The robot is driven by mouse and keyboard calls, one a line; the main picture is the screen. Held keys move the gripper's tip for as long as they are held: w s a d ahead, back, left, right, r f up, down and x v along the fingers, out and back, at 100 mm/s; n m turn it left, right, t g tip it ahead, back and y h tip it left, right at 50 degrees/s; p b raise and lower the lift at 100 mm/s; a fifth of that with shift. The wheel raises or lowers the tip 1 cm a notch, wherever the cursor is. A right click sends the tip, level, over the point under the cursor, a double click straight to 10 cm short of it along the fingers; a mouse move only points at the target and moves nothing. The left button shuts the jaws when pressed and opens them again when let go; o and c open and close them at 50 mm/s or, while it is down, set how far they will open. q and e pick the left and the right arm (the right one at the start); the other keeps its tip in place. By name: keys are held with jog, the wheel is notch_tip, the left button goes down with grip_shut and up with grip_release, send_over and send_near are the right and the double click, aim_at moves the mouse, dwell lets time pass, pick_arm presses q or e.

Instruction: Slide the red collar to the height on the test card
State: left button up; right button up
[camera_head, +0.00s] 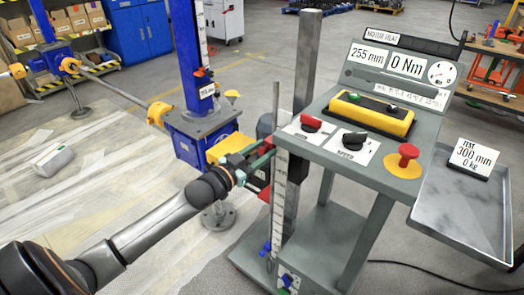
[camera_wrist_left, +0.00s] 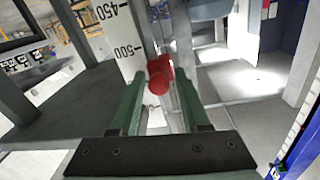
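The red collar (camera_head: 264,193) is beside the scale, partly hidden by my gripper. Its round red knob (camera_wrist_left: 159,78) shows in the left wrist view. My left gripper (camera_head: 262,158) has green fingers, one on each side of the knob, with narrow gaps. The fingers also fill the left wrist view (camera_wrist_left: 160,85). My right gripper is out of view.
A blue screw jack (camera_head: 200,125) stands close behind my left arm. Small blue clamps (camera_head: 266,248) sit low by the scale.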

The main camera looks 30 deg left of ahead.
pick_arm(q)
jog(key=shift+d, duration=0.1)
jog(key=c, duration=0.6)
jog(key=shift+f, duration=0.1)
jog(key=shift+s+d+f, duration=0.1)
jog(key=shift+d, duration=0.05)
dwell(0.6)
